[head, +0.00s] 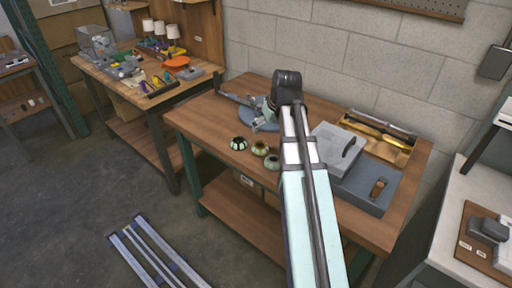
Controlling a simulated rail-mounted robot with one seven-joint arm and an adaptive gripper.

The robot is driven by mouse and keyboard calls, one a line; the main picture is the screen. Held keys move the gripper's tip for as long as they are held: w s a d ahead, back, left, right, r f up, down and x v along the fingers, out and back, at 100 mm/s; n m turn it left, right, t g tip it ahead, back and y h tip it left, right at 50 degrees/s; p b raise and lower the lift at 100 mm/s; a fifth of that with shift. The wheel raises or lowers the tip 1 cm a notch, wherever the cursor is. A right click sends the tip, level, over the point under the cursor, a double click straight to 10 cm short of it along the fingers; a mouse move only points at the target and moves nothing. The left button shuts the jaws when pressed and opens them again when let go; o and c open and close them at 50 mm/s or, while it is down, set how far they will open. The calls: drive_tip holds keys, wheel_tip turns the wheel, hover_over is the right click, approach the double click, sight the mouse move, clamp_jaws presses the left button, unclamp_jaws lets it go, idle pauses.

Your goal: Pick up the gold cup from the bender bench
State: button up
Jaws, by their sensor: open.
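Three small round cups stand in a slanting row on the wooden bender bench (205,122), left of my arm. The middle cup (260,148) looks the most gold. A darker cup with pale patches (238,143) is to its left, and another dull cup (272,162) is to its right, close to my arm. My gripper (269,110) is small and partly hidden at the far end of my arm, beyond the cups and by the bender (239,101). It is open, apart from the cups, with nothing seen in it.
A grey tray (362,192) with a pale block (338,148) and a gold-toned tray (390,149) of rods fill the bench's right side. Another bench (192,85) with small lamps and parts is at the left. The bench's front left is clear.

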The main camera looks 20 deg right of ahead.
drive_tip(key=p, duration=0.2)
hover_over(264, 151)
wheel_tip(264, 151, down, 8)
drive_tip(key=shift+a+r, duration=0.1)
drive_tip(key=shift+r, duration=0.05)
drive_tip(key=shift+p+x, duration=0.65)
drive_tip(key=shift+x, duration=2.3)
drive_tip(key=c, duration=1.3)
